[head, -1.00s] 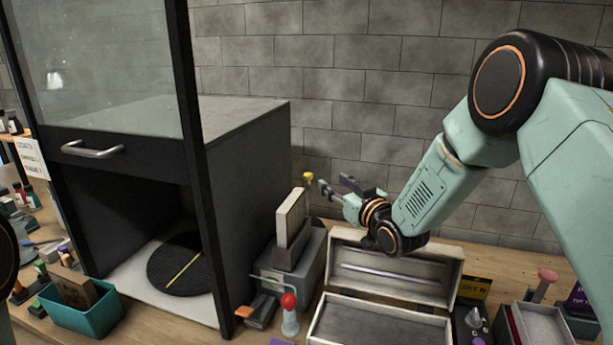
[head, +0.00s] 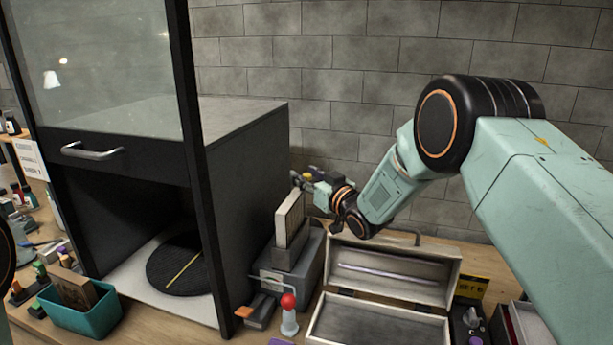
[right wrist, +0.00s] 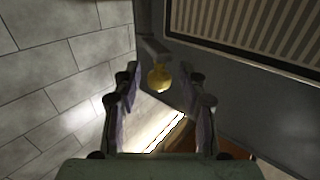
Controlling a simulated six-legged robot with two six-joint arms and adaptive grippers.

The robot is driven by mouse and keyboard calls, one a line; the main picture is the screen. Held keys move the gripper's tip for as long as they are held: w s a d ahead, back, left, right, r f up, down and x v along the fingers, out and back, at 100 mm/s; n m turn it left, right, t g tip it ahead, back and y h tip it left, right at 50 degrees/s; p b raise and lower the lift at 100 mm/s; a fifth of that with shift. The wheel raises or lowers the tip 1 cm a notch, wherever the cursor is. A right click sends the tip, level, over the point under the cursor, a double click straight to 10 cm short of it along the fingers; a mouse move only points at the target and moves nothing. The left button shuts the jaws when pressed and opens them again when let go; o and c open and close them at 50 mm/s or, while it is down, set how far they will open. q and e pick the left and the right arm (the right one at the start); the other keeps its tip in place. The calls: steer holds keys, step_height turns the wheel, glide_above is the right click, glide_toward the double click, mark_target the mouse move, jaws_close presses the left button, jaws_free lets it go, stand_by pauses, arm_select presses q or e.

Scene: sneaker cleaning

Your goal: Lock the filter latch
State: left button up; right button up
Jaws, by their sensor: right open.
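The filter (head: 290,218) is a pale framed panel standing upright in the grey box (head: 290,268) beside the cabinet. Its pleated face (right wrist: 255,22) fills the upper right of the right wrist view. The latch has a yellow knob (right wrist: 160,77) on a short grey arm, beside the filter frame. My right gripper (right wrist: 158,92) is open, with its fingers on either side of the knob in that view; I see no clear contact. In the head view my right gripper (head: 302,179) is at the filter's upper right corner and mostly covers the knob. My left gripper is out of view.
A black cabinet (head: 245,190) with a raised glass front stands left of the filter box. An open metal case (head: 385,265) lies below my right arm. A red-knobbed lever (head: 289,312) stands in front of the box. The brick wall is behind.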

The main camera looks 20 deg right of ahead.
steer(key=shift+w+d+f, duration=0.1)
steer(key=shift+w, duration=0.05)
steer(key=shift+c, duration=0.2)
steer(key=shift+a, duration=0.2)
steer(key=shift+c, duration=1.4)
steer(key=shift+d, duration=0.1)
jaws_close()
